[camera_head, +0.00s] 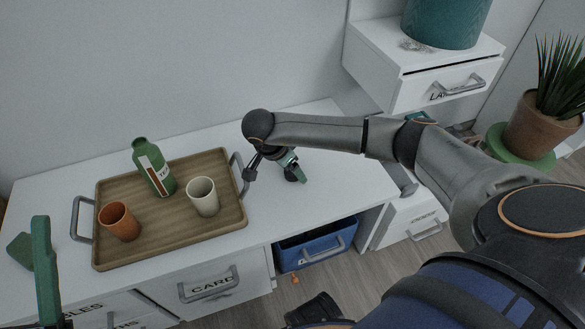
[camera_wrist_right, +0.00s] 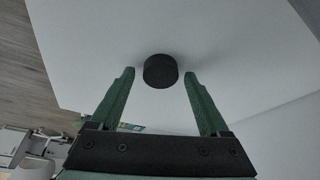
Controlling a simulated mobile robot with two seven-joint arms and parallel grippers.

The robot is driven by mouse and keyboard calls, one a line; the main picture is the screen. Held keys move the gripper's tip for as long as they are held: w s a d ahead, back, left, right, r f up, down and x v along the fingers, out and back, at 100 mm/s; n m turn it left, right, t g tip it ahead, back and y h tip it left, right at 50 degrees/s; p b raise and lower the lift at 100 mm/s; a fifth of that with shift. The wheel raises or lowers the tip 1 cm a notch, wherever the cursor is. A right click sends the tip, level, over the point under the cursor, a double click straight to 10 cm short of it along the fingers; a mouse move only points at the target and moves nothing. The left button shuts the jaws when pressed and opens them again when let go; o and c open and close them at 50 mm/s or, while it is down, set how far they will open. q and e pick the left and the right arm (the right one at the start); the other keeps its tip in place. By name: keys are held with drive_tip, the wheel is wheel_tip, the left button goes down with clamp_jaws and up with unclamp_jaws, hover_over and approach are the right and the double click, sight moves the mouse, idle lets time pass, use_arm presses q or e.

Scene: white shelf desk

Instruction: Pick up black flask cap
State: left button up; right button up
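The black flask cap (camera_wrist_right: 160,71) is a short dark cylinder on the white desk top (camera_wrist_right: 85,45). In the right wrist view it sits just beyond and between the tips of my right gripper (camera_wrist_right: 158,76), which is open with clear gaps on both sides. In the head view my right gripper (camera_head: 294,166) is low over the desk, right of the tray, with the cap (camera_head: 291,176) partly hidden by it. The green flask (camera_head: 153,168) stands on the tray without a visible cap. My left gripper (camera_head: 32,240) is open and empty at the left edge.
The wooden tray (camera_head: 165,228) with grey handles holds an orange cup (camera_head: 119,222) and a cream cup (camera_head: 203,197) left of my right gripper. A blue bin (camera_head: 316,246) is below the desk edge. A drawer unit (camera_head: 432,88) stands at the back right. The desk around the cap is clear.

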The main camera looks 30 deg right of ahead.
clamp_jaws()
idle(0.4)
